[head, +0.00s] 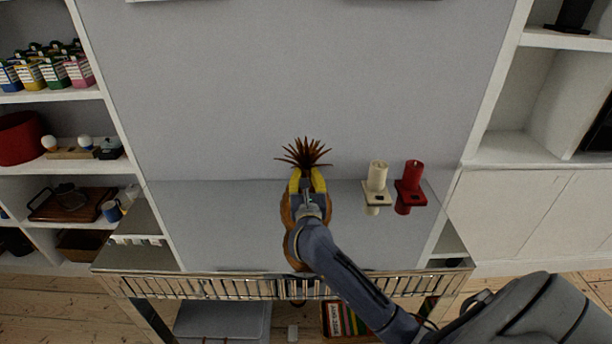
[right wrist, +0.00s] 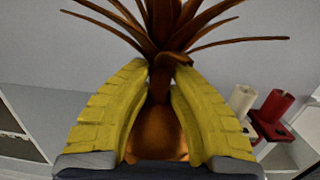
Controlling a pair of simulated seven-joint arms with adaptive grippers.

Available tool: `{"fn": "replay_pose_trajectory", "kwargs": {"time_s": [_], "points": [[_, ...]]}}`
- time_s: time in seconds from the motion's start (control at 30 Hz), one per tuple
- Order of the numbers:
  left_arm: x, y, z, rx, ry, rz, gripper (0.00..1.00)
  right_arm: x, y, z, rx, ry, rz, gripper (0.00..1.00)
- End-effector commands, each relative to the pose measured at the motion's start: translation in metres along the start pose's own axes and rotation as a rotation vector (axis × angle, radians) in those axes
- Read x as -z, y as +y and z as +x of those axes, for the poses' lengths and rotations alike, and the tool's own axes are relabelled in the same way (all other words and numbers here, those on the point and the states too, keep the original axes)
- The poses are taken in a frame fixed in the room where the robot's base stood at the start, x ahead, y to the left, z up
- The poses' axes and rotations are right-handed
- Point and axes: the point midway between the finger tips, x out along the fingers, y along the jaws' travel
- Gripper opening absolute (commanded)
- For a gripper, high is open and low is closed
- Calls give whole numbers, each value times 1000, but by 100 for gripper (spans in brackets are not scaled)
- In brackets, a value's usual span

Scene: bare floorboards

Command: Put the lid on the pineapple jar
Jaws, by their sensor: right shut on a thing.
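The pineapple lid (head: 303,153) has a crown of spiky brown leaves. My right gripper (head: 307,178) is shut on it just below the leaves, with yellow fingers on both sides. In the right wrist view the leaves (right wrist: 172,25) fan out above the fingers (right wrist: 160,88), and a rounded orange-brown surface (right wrist: 157,135) shows between them. The brown pineapple jar (head: 286,215) shows at the edges of my right gripper and forearm, which hide most of it. Whether the lid touches the jar cannot be told. My left gripper is not in view.
A cream candle on a holder (head: 377,176) and a red one (head: 412,176) stand to the right on the grey tabletop (head: 220,225). The tabletop left of the jar is clear. Shelves (head: 60,97) with small goods stand at left, and a white cabinet (head: 545,205) at right.

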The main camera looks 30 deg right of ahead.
Motion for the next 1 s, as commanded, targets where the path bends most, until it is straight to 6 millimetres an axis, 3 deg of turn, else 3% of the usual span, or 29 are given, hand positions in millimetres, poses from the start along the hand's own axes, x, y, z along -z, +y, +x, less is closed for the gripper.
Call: {"fn": "replay_pose_trajectory", "kwargs": {"time_s": [0.2, 0.23, 0.3, 0.4, 0.57, 0.77, 1.0], "points": [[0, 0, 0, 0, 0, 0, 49, 0, 0, 0, 0, -1, 0, 0], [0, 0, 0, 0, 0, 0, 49, 0, 0, 0, 0, -1, 0, 23], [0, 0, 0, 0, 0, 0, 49, 0, 0, 0, 0, -1, 0, 31], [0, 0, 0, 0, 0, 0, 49, 0, 0, 0, 0, -1, 0, 43], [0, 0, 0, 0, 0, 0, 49, 0, 0, 0, 0, 0, 0, 43], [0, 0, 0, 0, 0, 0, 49, 0, 0, 0, 0, 1, 0, 68], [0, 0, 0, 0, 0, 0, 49, 0, 0, 0, 0, 1, 0, 68]]}}
